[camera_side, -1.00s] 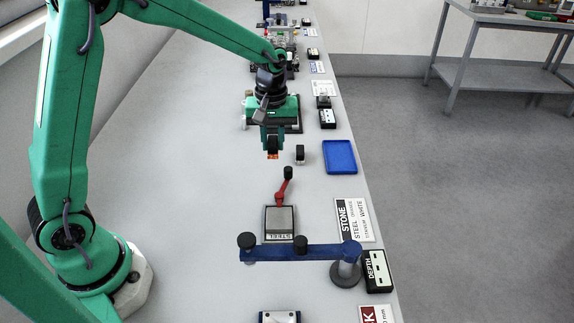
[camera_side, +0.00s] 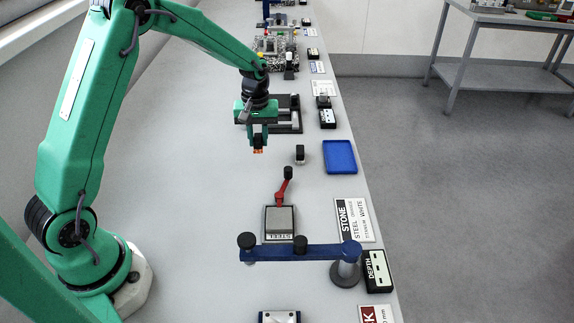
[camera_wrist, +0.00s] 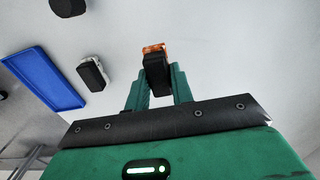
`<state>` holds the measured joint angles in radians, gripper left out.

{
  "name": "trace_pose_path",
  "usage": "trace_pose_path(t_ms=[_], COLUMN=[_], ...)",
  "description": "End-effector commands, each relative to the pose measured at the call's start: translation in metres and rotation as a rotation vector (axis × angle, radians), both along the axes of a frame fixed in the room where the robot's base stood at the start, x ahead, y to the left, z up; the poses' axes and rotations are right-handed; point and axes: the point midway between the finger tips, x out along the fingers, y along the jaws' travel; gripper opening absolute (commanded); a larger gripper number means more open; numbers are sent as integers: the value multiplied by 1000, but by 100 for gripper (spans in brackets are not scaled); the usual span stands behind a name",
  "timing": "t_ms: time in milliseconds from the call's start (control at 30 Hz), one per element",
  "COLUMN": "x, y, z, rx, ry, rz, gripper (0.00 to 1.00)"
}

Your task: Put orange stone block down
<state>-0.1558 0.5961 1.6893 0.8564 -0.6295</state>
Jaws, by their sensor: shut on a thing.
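My gripper (camera_side: 259,148) is shut on the orange stone block (camera_side: 258,151), which shows only as a small orange edge below the fingertips. The black and white block also shows in the wrist view (camera_wrist: 92,74), left of my gripper.
A blue tray (camera_side: 339,157) lies at the bench's right edge. A STEEL plate (camera_side: 279,222) with a red-handled lever (camera_side: 283,186) is nearer the camera. A blue bar (camera_side: 300,252) on a post crosses in front. The bench left of my gripper is clear.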

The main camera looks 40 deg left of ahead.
Motion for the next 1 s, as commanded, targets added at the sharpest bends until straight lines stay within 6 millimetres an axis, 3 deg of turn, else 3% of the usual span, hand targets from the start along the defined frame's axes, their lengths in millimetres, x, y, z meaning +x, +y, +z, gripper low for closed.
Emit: trace_pose_path(t_ms=[367,733,1000], x=[3,3,3], y=[9,9,9], z=[-7,-43,-46], rx=[0,0,0], ry=[0,1,0], rz=[0,0,0], gripper=[5,5,5])
